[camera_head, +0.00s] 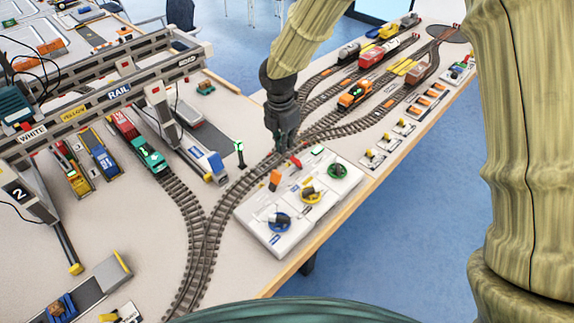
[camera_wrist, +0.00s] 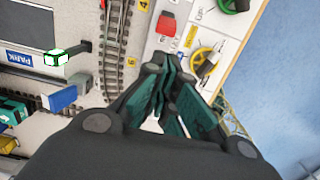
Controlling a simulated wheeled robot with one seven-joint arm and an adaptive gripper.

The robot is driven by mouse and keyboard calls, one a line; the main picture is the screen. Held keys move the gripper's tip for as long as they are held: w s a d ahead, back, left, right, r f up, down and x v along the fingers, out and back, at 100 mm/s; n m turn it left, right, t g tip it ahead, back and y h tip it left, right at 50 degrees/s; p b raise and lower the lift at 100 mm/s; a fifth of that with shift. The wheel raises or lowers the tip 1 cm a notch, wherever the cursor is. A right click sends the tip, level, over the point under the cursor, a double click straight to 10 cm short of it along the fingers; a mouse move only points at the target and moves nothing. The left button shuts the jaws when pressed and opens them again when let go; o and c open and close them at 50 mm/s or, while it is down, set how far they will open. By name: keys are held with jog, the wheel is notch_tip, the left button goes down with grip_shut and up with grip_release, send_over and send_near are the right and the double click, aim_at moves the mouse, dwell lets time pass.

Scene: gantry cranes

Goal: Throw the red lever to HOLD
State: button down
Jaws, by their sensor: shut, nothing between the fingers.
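The red lever (camera_head: 296,161) stands at the back edge of a white control panel (camera_head: 255,225), beside the track. My gripper (camera_head: 284,148) is shut and empty, pointing down just behind and above the red lever. I cannot tell whether it touches the lever in this view. In the wrist view the red lever (camera_wrist: 165,23) lies ahead of my shut fingertips (camera_wrist: 163,75), with a visible gap in the picture. The HOLD label is too small to make out.
The panel also carries an orange lever (camera_head: 274,180) and blue (camera_head: 279,221), yellow (camera_head: 308,194) and green (camera_head: 338,171) knobs. A green signal (camera_head: 239,150) stands left of my gripper. An orange locomotive (camera_head: 354,96) is on the track behind. Gantry cranes (camera_head: 110,95) fill the left.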

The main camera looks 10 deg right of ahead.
aim_at(297, 164)
jog(key=shift+f, duration=0.1)
jog(key=shift+w+d+f+p, duration=0.15)
jog(key=shift+f+p, duration=0.45)
jog(key=shift+f, duration=1.85)
jog(key=shift+w+d+f+p, duration=0.15)
jog(key=shift+f+p, duration=0.4)
jog(key=shift+f, duration=1.9)
jog(key=shift+r+p, duration=0.2)
jog(key=shift+p, duration=0.15)
